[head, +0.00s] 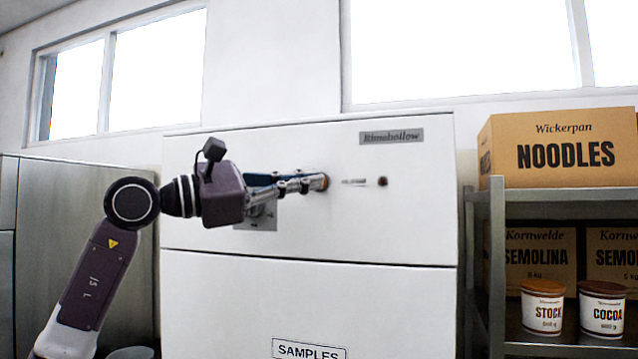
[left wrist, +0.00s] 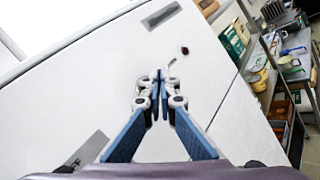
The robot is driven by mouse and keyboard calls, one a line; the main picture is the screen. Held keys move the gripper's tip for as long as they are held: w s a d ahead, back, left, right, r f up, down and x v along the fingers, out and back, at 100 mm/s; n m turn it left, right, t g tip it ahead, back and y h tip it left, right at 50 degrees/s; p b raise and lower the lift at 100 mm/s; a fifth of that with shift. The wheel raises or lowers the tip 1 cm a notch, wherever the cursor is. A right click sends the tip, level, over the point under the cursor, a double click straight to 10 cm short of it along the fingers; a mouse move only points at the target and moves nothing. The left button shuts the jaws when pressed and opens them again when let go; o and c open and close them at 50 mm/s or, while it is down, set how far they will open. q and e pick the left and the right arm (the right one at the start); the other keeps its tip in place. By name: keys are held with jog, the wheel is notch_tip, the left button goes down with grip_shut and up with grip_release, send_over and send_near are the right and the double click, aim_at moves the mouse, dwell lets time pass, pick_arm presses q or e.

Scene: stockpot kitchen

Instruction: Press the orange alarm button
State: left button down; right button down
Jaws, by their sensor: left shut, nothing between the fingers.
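The orange alarm button (head: 326,182) is on the white cabinet front (head: 400,220), and only a small orange edge shows past my fingertips. My left gripper (head: 318,182) is shut and empty, reaching in from the left with its tips at the button. They look to be touching it, but I cannot tell whether it is pressed in. In the left wrist view my left gripper (left wrist: 159,77) points at the white front and its fingers hide the button. My right gripper is not in view.
A small dark knob (head: 383,181) sits right of the button, with a small label (head: 353,181) between. A grey nameplate (head: 392,137) is above. A metal shelf (head: 497,260) at the right holds a noodles box (head: 560,148) and tubs.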

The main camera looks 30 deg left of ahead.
pick_arm(q)
jog(key=shift+s, duration=0.15)
jog(key=shift+s+d+b, duration=0.15)
jog(key=shift+s+d, duration=0.05)
jog(key=shift+s, duration=0.55)
jog(key=shift+s+d+b, duration=0.15)
jog(key=shift+s+b, duration=0.05)
jog(key=shift+s, duration=0.6)
jog(key=shift+s+d+b, duration=0.15)
jog(key=shift+s+d, duration=0.05)
jog(key=shift+s, duration=0.55)
